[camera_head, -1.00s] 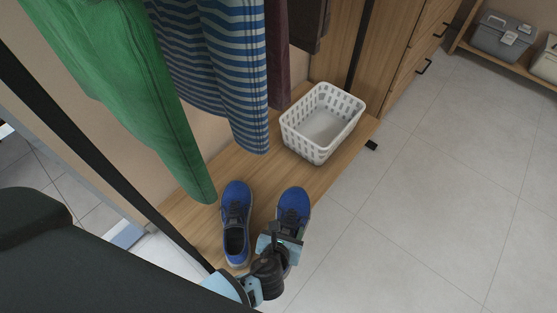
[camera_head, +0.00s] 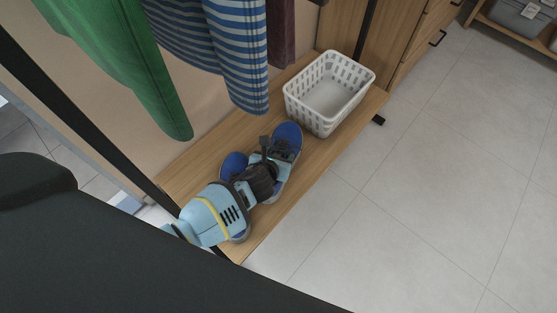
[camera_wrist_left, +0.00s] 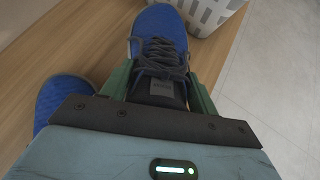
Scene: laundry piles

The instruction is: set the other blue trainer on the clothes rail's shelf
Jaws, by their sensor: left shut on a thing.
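My left gripper (camera_head: 264,164) is shut on a blue trainer (camera_head: 288,138) with dark laces, holding it near its ankle opening. In the left wrist view the gripper's green fingers (camera_wrist_left: 160,92) clasp this trainer (camera_wrist_left: 158,35) from both sides, its toe pointing away. The trainer is over the wooden shelf (camera_head: 318,160) of the clothes rail; I cannot tell whether its sole touches. The other blue trainer (camera_head: 232,164) stands on the shelf to the left, partly hidden by my arm; its toe also shows in the left wrist view (camera_wrist_left: 62,96). My right gripper is out of view.
A white slotted basket (camera_head: 328,92) stands on the shelf beyond the held trainer's toe. A green garment (camera_head: 135,70) and a blue striped garment (camera_head: 240,60) hang above the shelf. The tiled floor (camera_head: 420,190) at the right is clear.

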